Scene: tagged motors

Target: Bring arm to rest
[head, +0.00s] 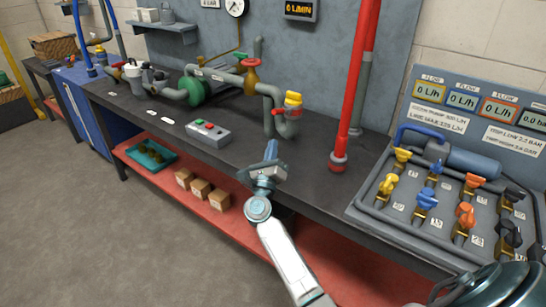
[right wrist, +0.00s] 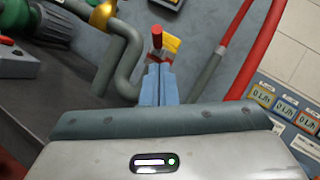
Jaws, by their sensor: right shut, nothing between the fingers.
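My right arm reaches up from the bottom of the head view. Its gripper (head: 271,150) is over the front part of the dark workbench (head: 235,165), right of the grey button box (head: 208,133). In the right wrist view the two blue fingers (right wrist: 158,82) are together, shut and empty. Behind them in that view are a bent grey pipe (right wrist: 122,55) and a red and yellow fitting (right wrist: 165,42); I cannot tell any contact with them. My left gripper is not in view.
A green pump (head: 197,90) and pipework stand along the bench's back. A red vertical pipe (head: 355,80) rises right of the gripper. A sloped valve panel (head: 375,212) stands at the right. Small boxes (head: 201,189) sit on the red lower shelf. Floor at left is clear.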

